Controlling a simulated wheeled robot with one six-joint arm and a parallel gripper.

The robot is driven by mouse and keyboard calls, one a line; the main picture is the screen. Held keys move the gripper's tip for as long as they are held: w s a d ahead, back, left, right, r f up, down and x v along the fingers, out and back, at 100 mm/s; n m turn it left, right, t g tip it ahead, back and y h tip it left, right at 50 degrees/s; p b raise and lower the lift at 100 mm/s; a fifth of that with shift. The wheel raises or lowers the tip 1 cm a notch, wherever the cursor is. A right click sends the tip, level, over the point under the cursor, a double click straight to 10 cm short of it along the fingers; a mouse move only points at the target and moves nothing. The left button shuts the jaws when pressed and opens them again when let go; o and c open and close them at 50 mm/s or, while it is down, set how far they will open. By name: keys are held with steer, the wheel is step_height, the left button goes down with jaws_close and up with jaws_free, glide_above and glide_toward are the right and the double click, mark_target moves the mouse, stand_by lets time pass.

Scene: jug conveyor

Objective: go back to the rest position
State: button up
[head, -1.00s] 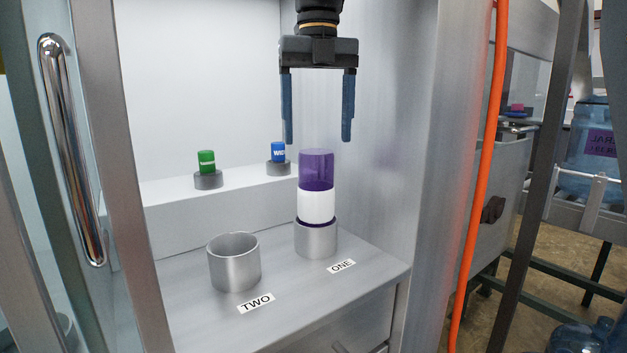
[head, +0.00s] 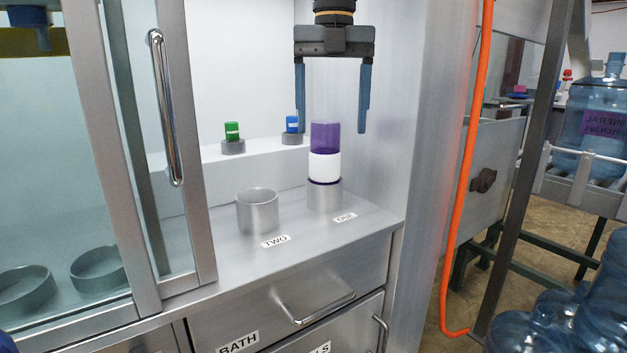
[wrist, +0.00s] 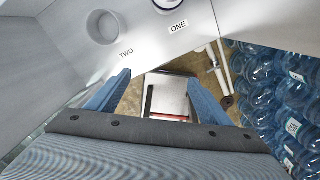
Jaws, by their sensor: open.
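My gripper (head: 333,128) hangs in the upper part of the head view with its two blue fingers apart and nothing between them. In the head view it is in front of and above a purple cylinder with a white band (head: 325,150), which stands upright in the metal holder labelled ONE (head: 325,197).
An empty holder labelled TWO (head: 257,213) stands to the left. Green (head: 232,131) and blue (head: 292,124) capped items sit on the back ledge. A sliding door frame (head: 180,150) is at left. An orange hose (head: 466,180) and water jugs (head: 590,310) are at right.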

steer(key=s+d+f+m, duration=0.3)
steer(key=s+f+m, duration=0.4)
steer(key=f+m, duration=0.35)
steer(key=s+d+f+m, duration=0.3)
steer(key=s+f+m, duration=0.5)
steer(key=m, duration=0.4)
steer(key=s+d+f+m, duration=0.4)
steer(key=s+f+m, duration=0.3)
steer(key=f+m, duration=0.4)
steer(key=d+r+m+p, duration=0.2)
steer(key=d+r+p, duration=0.4)
steer(key=p, duration=0.7)
steer(key=shift+s+r+m, duration=0.15)
steer(key=shift+r+m, duration=0.2)
steer(key=shift+r, duration=0.05)
